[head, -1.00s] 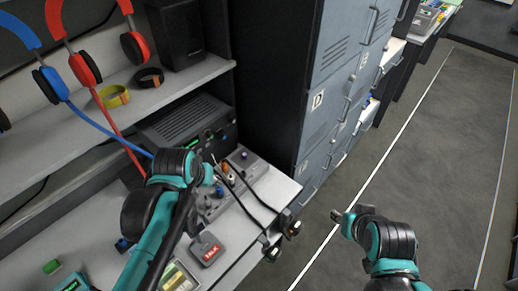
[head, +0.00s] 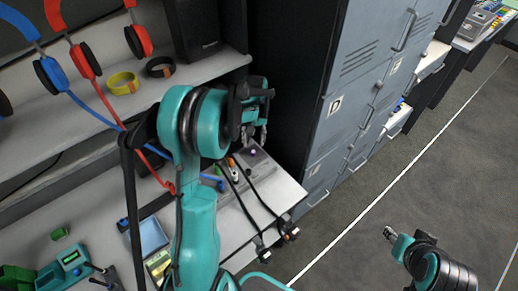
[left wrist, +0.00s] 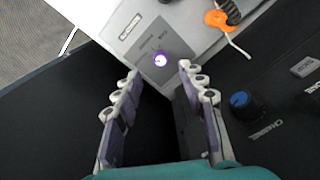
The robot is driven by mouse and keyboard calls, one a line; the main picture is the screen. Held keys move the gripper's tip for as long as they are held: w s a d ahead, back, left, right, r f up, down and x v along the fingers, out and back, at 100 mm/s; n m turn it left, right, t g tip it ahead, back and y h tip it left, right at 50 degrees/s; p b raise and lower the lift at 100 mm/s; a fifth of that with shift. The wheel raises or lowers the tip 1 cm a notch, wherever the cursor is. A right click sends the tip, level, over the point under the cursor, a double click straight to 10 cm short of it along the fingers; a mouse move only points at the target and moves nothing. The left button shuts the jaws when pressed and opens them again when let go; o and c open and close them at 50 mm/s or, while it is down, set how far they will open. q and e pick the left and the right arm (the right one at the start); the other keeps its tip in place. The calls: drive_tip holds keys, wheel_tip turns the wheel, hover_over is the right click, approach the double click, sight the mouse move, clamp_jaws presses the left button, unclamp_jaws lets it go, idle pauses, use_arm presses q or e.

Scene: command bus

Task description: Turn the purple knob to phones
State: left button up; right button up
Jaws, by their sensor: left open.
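The purple knob (left wrist: 160,60) stands on a grey panel box (left wrist: 128,28) with small printed labels, which are too small to read. In the head view the purple knob (head: 253,152) is at the far end of the box on the desk. My left gripper (left wrist: 158,80) is open, with its two fingers spread to either side just short of the knob and nothing between them. In the head view my left gripper (head: 256,132) hangs near the knob, partly hidden by its wrist. My right gripper (head: 389,233) is over the floor at the right, away from the desk; its finger gap is unclear.
Grey lockers (head: 345,100) stand right of the desk. Headphones (head: 62,68) hang above the shelf.

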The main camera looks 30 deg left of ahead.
sight(253, 152)
use_arm(q)
wheel_tip(253, 152, down, 6)
drive_tip(key=shift+a+f+b, duration=0.1)
drive_tip(key=shift+f+b, duration=0.05)
drive_tip(key=shift+b, duration=0.65)
clamp_jaws()
